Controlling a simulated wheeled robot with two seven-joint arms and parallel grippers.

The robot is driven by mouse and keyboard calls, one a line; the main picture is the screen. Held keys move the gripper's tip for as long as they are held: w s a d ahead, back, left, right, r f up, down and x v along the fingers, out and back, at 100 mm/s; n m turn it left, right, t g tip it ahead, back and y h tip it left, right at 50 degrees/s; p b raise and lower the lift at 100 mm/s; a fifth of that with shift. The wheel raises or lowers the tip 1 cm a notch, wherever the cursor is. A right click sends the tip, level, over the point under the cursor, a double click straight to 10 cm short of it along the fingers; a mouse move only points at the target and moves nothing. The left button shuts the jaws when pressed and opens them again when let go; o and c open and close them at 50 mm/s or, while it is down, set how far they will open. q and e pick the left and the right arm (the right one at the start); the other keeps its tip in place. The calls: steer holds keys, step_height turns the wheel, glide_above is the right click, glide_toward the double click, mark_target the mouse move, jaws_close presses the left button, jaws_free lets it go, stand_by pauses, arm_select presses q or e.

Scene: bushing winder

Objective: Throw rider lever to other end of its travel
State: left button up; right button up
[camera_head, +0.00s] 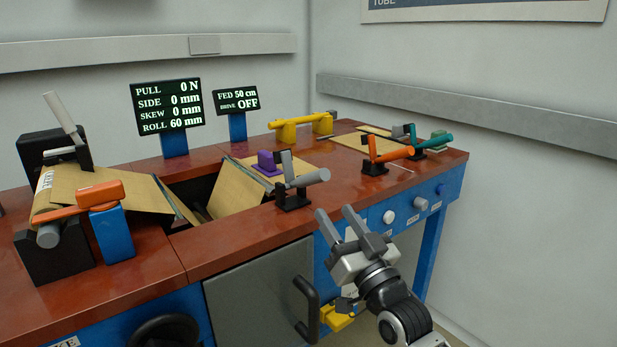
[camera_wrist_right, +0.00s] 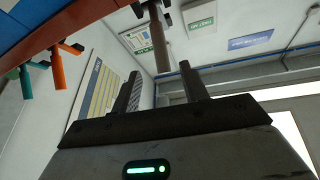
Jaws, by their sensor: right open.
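No label marks a rider lever, so I cannot tell which handle it is. A grey lever (camera_head: 307,179) on a black bracket stands at the table's front edge. An orange lever (camera_head: 390,155) and a teal lever (camera_head: 433,140) are farther right. An orange handle (camera_head: 65,213) and an upright grey handle (camera_head: 62,117) are at the roll on the left. My right gripper (camera_head: 335,212) is open and empty, just below and right of the front grey lever, apart from it. The right wrist view shows the open fingers (camera_wrist_right: 160,75) with a grey bar (camera_wrist_right: 161,45) beyond them. My left gripper is out of view.
A dark opening with tan sheet (camera_head: 236,189) lies between the roll and the red tabletop (camera_head: 345,184). A purple block (camera_head: 268,162) and yellow bar (camera_head: 302,124) stand behind the grey lever. A door handle (camera_head: 307,310) sticks out below. Screens (camera_head: 167,105) stand at the back.

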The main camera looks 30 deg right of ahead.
steer(key=x, duration=1.2)
steer(key=shift+w, duration=0.25)
